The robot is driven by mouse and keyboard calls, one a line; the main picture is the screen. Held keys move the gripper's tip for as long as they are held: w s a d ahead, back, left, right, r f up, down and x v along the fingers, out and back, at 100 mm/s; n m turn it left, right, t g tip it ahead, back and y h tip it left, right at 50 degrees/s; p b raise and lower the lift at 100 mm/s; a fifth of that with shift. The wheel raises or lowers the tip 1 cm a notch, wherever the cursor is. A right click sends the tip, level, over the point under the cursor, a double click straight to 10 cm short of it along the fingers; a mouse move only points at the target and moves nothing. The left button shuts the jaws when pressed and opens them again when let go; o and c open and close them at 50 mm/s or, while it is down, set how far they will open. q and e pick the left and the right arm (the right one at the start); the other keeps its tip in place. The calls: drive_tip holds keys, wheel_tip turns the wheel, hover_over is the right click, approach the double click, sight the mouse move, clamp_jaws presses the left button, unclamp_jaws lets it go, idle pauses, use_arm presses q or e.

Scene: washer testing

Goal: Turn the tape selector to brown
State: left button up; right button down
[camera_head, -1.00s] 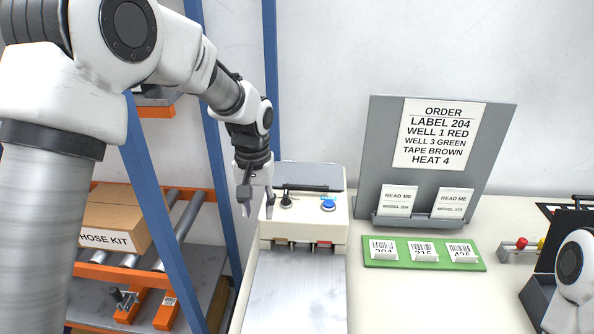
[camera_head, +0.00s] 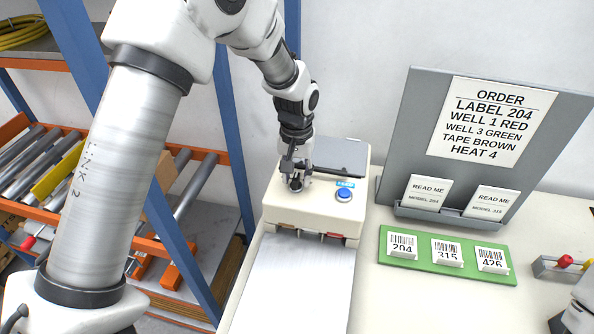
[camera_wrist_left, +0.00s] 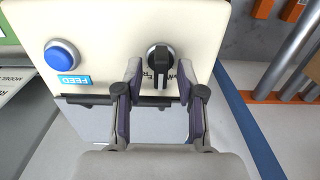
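The tape selector is a black knob (camera_wrist_left: 160,58) on the top of a cream tape machine (camera_head: 312,212). In the left wrist view its pointer bar runs towards the bottom of the picture; the lettering around it is partly hidden. My left gripper (camera_head: 295,184) is over the knob, pointing down. In the left wrist view the gripper (camera_wrist_left: 160,80) is open, with one finger on each side of the knob and small gaps visible.
A blue FEED button (camera_head: 344,195) sits beside the knob. An order board (camera_head: 484,122) reads TAPE BROWN. A green tray (camera_head: 390,262) with numbered labels lies to the right. A shelf rack with a blue post (camera_head: 235,165) stands to the left.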

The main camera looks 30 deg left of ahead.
use_arm(q)
drive_tip(key=shift+f, duration=0.1)
drive_tip(key=shift+s+r, duration=0.25)
drive_tip(key=shift+s, duration=0.05)
clamp_jaws()
drive_tip(key=shift+n, duration=0.4)
drive_tip(key=n+p, duration=0.2)
drive_tip(key=n, duration=0.1)
drive_tip(key=n+p, duration=0.1)
drive_tip(key=n, duration=0.2)
drive_tip(key=shift+d, duration=0.1)
drive_tip(key=shift+n+p, duration=0.5)
drive_tip(key=shift+n, duration=0.6)
drive_tip(key=shift+f, duration=0.1)
